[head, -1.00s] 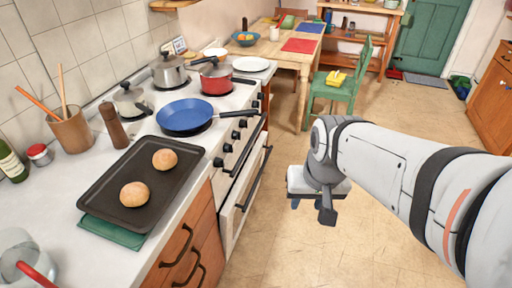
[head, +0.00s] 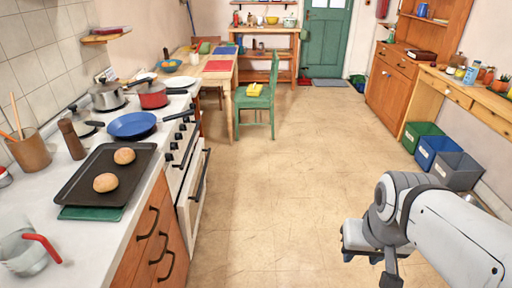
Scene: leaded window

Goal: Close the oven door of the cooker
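The white cooker (head: 184,150) stands in the left-hand counter row, with dark knobs along its front. Its oven door (head: 192,205) is seen at a steep angle, with a long dark handle (head: 200,176). The door appears to stand out a little from the cooker front, but how far is hard to tell. My gripper (head: 369,266) is at the lower right over open floor, well apart from the door. It points downward, its fingers are partly hidden by the wrist, and no held thing shows.
Wooden drawers (head: 150,235) adjoin the cooker on the near side. A blue pan (head: 132,124) and pots stand on the hob. A green chair (head: 257,105) and table lie beyond. Bins (head: 455,170) line the right wall. The middle floor (head: 275,170) is clear.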

